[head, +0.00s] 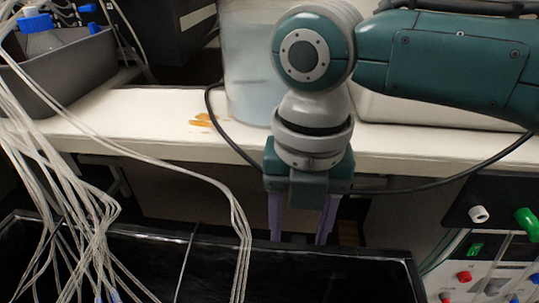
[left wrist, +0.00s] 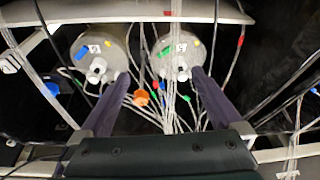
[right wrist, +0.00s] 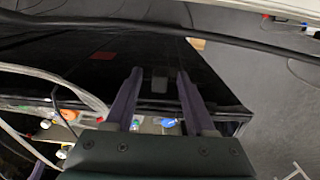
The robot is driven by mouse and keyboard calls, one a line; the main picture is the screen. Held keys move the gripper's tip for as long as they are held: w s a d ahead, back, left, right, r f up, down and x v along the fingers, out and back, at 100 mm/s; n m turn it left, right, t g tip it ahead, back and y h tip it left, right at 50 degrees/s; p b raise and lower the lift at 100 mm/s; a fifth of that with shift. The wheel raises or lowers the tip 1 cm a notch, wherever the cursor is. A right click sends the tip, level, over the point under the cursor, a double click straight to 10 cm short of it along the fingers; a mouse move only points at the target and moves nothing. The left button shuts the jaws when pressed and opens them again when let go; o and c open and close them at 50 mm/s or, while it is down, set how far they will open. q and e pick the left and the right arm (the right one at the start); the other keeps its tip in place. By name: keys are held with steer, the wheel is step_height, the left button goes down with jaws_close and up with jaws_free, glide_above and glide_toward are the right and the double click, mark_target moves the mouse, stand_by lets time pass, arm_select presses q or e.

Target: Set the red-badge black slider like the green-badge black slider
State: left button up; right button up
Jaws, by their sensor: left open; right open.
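I cannot make out either black slider or tell which badge belongs to one. A control panel (head: 512,250) at the lower right of the head view has a small green square (head: 475,249) and red knobs (head: 465,277). My right gripper (head: 298,240) points down, open and empty, over the black tub; it also shows in the right wrist view (right wrist: 160,74), where a red patch (right wrist: 103,55) lies on a dark surface. My left gripper (left wrist: 160,74) is open and empty in the left wrist view, below two grey round vessel tops. It is outside the head view.
A white shelf (head: 150,115) runs behind my right gripper. A black tub (head: 330,270) fills the front. Pale tubes (head: 100,210) hang at the left, and a black cable (head: 235,145) loops behind the gripper. Vessel tops (left wrist: 98,45) with coloured fittings crowd the left wrist view.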

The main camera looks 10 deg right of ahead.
mark_target(297, 237)
step_height(297, 237, up, 10)
steer(key=p, duration=0.2)
steer(key=shift+a, duration=0.1)
stand_by(0.3)
